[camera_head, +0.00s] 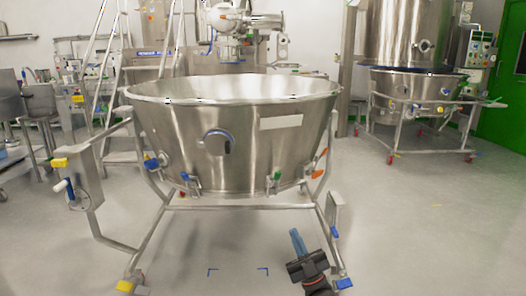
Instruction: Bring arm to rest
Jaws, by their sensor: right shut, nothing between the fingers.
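My right gripper (298,243) shows at the bottom of the head view, right of centre. Its black wrist points up and its bluish fingers are shut with nothing between them. It is in front of the lower frame of a large steel bowl (260,150) on a wheeled stand (240,201). I see no contact between the gripper and the stand, though the exact gap is hard to tell. My left gripper is not in view.
The bowl stand's right leg with a blue-marked foot (344,283) is close beside my right wrist. A second steel vessel on a wheeled frame (420,128) stands at the back right. A ladder (110,60) stands behind left. The grey floor (430,230) at right is clear.

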